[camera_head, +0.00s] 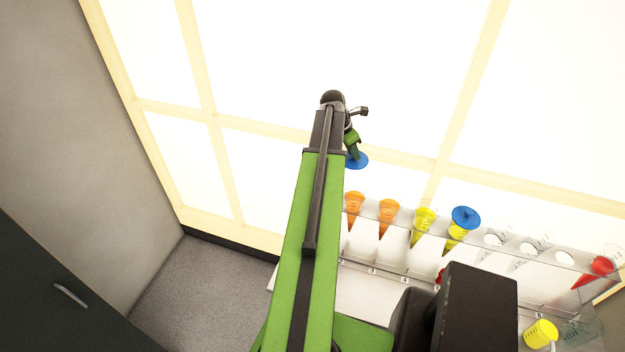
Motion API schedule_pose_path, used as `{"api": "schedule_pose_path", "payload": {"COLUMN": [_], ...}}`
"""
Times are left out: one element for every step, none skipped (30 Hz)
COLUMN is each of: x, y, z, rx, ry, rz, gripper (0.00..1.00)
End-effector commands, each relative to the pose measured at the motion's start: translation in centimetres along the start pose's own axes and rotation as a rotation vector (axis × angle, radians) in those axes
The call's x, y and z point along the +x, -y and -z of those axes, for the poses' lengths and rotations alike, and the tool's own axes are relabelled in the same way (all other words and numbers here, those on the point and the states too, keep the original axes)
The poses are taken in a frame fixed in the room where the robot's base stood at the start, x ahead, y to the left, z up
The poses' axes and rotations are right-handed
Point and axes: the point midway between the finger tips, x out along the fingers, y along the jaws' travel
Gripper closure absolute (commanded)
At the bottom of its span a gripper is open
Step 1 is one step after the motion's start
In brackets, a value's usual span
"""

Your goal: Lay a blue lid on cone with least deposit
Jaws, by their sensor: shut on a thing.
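My gripper (354,150) is shut on a blue lid (359,162) and holds it in the air, above and behind the left end of the cone rack. Below the held lid stand an orange cone (354,200) and a second orange cone (388,214). To their right is a yellow cone (423,217), then another yellow cone (457,236) with a blue lid (466,216) lying on its top. Further right are clear cones (537,241) and a red cone (602,266). The deposits in the tips are too small to compare.
A clear rack (395,268) with small number labels holds the cones. A yellow cup (541,333) and a clear vessel (581,329) are at the lower right. A bright window wall stands behind the rack; a dark cabinet (60,280) is at left.

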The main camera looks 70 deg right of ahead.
Motion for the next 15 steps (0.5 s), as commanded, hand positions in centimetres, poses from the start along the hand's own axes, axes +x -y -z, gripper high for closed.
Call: {"api": "schedule_pose_path", "payload": {"x": [0.0, 0.0, 0.1, 0.3, 0.5, 0.9, 1.1, 1.4, 1.8, 1.9, 2.1, 2.4, 2.5, 2.7, 2.8], "y": [0.1, 0.0, 0.0, -0.1, -0.2, -0.5, -0.8, -1.1, -1.6, -1.9, -2.2, -2.7, -3.0, -3.3, -3.7], "z": [0.0, 0.0, 0.2, 0.5, 0.9, 1.8, 2.5, 3.4, 4.5, 5.4, 6.2, 7.3, 8.1, 8.8, 9.7], "rx": [0.001, 0.001, 0.001, 0.001, 0.001, 0.001, 0.000, 0.000, 0.001, 0.000, 0.002, 0.002, 0.002, 0.003, 0.003], "ry": [0.000, 0.000, 0.000, 0.000, 0.000, 0.000, 0.001, 0.001, 0.001, 0.001, 0.000, 0.000, 0.000, 0.000, 0.000], "rz": [0.001, 0.001, 0.001, 0.001, 0.000, 0.000, 0.000, 0.000, 0.000, 0.001, 0.002, 0.001, 0.002, 0.001, 0.001], "gripper": [1.00, 1.00, 1.00, 1.00, 1.00, 1.00, 1.00, 1.00, 1.00, 1.00, 1.00, 1.00, 1.00, 1.00, 1.00]}}
